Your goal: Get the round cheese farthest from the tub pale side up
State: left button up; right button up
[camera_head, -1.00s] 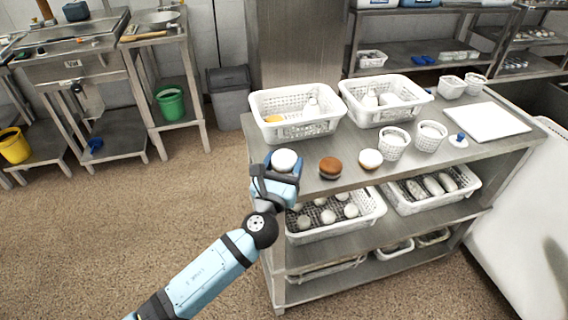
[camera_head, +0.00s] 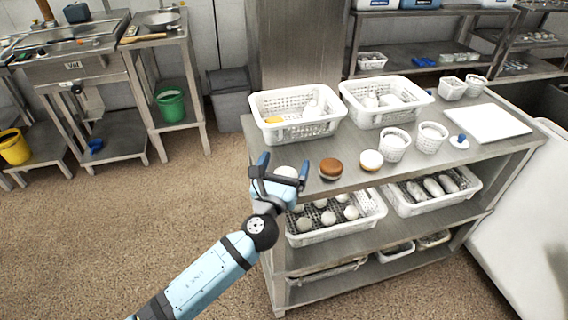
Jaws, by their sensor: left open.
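Three round cheeses stand in a row along the front of the steel table. The left one (camera_head: 286,172) shows a pale top and sits between the spread fingers of my left gripper (camera_head: 283,172), which partly hides it. The middle cheese (camera_head: 331,167) is brown on top. The right cheese (camera_head: 371,159) is pale on top with a brown lower edge. Two white perforated round tubs (camera_head: 394,147) stand right of the cheeses, so the left cheese is farthest from them. My left gripper is open. My right gripper is out of view.
Two white perforated baskets (camera_head: 262,107) stand along the back of the table. A white board (camera_head: 493,122) and a small white dish with a blue thing (camera_head: 460,141) lie at the right. Lower shelves hold more filled baskets.

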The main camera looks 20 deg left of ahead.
pick_arm(q)
jog(key=shift+g, duration=0.6)
jog(key=f, duration=0.6)
jog(key=shift+s+d+f, duration=0.15)
jog(key=shift+s+f, duration=0.05)
jog(key=shift+f, duration=0.15)
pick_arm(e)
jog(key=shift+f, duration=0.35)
pick_arm(q)
jog(key=s+r+t, duration=0.1)
jog(key=s+r, duration=0.2)
jog(key=s, duration=1)
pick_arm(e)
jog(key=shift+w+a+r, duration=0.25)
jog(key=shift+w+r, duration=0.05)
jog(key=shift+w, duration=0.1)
